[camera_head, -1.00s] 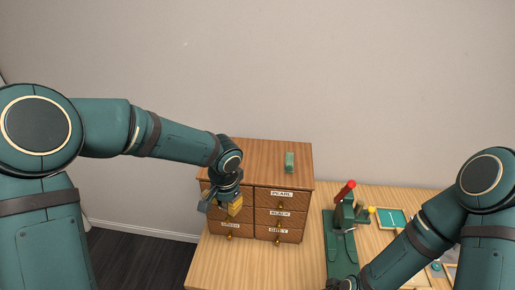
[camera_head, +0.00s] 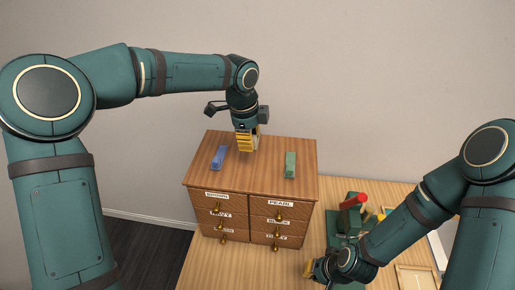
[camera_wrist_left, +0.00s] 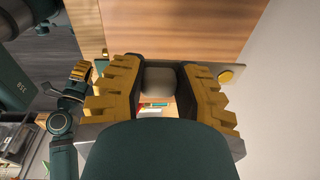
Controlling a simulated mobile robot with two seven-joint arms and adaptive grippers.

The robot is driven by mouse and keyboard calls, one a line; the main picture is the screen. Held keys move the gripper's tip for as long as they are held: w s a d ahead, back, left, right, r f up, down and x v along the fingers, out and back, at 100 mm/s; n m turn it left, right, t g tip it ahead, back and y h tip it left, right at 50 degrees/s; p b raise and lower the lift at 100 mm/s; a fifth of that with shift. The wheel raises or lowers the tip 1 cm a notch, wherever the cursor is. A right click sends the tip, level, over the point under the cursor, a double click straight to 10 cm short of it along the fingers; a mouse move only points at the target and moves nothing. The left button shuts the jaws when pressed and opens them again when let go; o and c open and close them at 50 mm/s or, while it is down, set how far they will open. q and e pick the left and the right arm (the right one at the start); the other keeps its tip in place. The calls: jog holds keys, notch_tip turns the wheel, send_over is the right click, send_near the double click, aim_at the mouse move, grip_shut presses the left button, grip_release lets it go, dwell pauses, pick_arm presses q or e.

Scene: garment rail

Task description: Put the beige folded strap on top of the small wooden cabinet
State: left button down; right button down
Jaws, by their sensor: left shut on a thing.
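The small wooden cabinet (camera_head: 255,175) stands on a light wooden table, with several labelled drawers in its front. My left gripper (camera_head: 246,150) points down over the rear middle of the cabinet top. In the left wrist view my left gripper (camera_wrist_left: 160,88) is shut on a pale beige piece, the folded strap (camera_wrist_left: 158,80), held between its yellow fingers. The head view hides the strap behind the fingers, and I cannot tell whether it touches the top. My right gripper (camera_head: 312,269) is low over the table, right of the cabinet front; its opening is unclear.
A blue folded strap (camera_head: 218,157) lies on the cabinet top to the left and a green one (camera_head: 290,165) to the right, with bare wood between them. A green press with a red handle (camera_head: 357,201) and a wooden frame (camera_head: 416,280) are on the table at right.

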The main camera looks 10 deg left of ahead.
pick_arm(q)
jog(key=shift+f, duration=0.1)
send_over(251, 170)
notch_tip(251, 170, down, 6)
jog(key=shift+s+a+r, duration=0.1)
jog(key=shift+r, duration=0.05)
jog(key=shift+f, duration=1.9)
jog(key=shift+f, duration=0.1)
jog(key=c, duration=0.7)
grip_release()
jog(key=shift+c, duration=0.2)
